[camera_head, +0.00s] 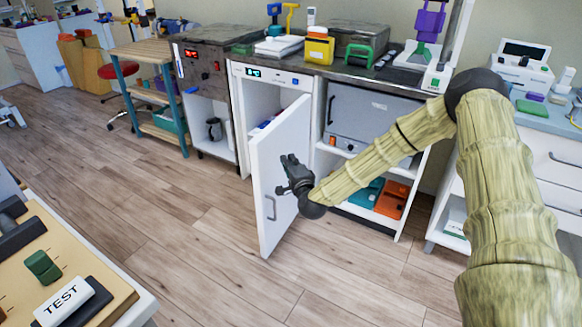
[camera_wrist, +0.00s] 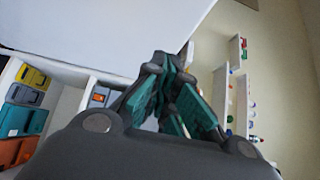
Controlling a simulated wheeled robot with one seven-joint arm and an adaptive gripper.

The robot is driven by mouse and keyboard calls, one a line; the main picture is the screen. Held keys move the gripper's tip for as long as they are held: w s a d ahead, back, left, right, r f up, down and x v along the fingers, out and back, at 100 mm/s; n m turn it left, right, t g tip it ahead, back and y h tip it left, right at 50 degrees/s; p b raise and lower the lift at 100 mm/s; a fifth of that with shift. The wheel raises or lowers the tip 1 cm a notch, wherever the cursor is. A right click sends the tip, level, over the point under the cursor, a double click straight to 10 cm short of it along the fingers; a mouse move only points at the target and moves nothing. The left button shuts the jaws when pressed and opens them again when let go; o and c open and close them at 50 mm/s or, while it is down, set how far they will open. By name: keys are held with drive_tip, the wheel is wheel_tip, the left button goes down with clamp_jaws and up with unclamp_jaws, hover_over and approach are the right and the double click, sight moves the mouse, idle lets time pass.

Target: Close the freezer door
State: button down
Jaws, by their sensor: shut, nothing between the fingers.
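The freezer (camera_head: 272,76) is a white under-counter unit with a green display. Its white door (camera_head: 277,190) stands open, swung out into the room, with a grey handle (camera_head: 271,208) low on its left side. My gripper (camera_head: 288,163) is at the door's right-hand part, at about mid height; I cannot tell if it touches. In the wrist view my gripper (camera_wrist: 172,75) is shut and empty, with its tips close to a large white panel (camera_wrist: 110,28) that looks like the door. The freezer's inside is mostly hidden behind the door.
A grey-fronted cabinet (camera_head: 367,117) and shelves with orange and teal boxes (camera_head: 390,200) stand right of the freezer. A wooden shelf cart (camera_head: 150,100) stands left. A tan table (camera_head: 60,265) is at front left. Wood floor (camera_head: 190,215) left of the door is clear.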

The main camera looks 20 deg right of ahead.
approach(271, 142)
drive_tip(key=d, duration=0.3)
drive_tip(key=shift+w+a, duration=0.75)
drive_tip(key=shift+w, duration=0.35)
drive_tip(key=shift+w+a, duration=0.7)
drive_tip(key=shift+w, duration=0.4)
